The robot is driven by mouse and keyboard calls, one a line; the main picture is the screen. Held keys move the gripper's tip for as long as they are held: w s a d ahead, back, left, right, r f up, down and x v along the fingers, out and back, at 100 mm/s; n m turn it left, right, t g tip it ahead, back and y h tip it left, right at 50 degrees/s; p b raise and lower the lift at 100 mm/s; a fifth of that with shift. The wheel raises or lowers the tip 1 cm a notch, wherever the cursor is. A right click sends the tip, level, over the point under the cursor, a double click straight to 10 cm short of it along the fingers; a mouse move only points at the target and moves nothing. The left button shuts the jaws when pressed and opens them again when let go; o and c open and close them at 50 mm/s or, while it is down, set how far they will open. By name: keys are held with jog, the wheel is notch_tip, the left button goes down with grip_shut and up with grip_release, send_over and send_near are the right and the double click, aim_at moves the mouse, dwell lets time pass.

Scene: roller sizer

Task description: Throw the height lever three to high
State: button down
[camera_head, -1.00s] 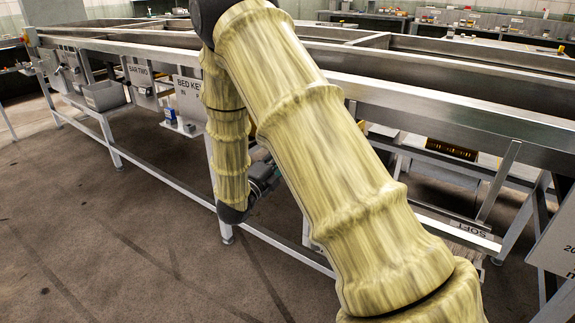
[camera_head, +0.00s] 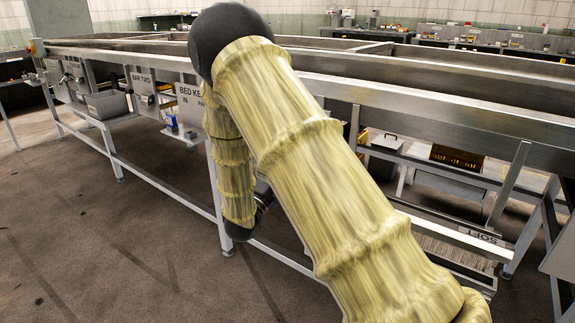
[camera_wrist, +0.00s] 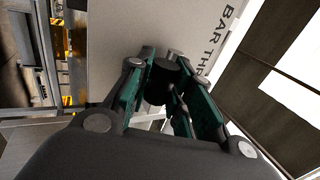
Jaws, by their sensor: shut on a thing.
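In the wrist view a plate lettered "BAR THR..." (camera_wrist: 205,45) stands behind my gripper (camera_wrist: 163,80). A dark rounded knob (camera_wrist: 158,86) sits between my teal-padded fingers, and they are closed on it. It appears to be the lever's handle in front of the bar three plate. A short grey metal end (camera_wrist: 175,54) shows just beyond it. The lever's slot and its high and low marks are hidden, so its setting cannot be told. In the head view my sleeved arm covers the bar three panel and my fingers.
The long metal sizer frame (camera_head: 450,118) runs across the head view. Panels lettered "BAR TWO" (camera_head: 142,78) and "BED KE..." (camera_head: 189,92) hang at left. A lower rail and legs stand close to my wrist. The brown floor (camera_head: 110,240) at front left is clear.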

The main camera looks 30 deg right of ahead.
jog(key=c, duration=1.2)
grip_release()
jog(key=shift+c, duration=0.2)
jog(key=shift+f, duration=0.1)
jog(key=v, duration=1.2)
jog(key=shift+d, duration=0.1)
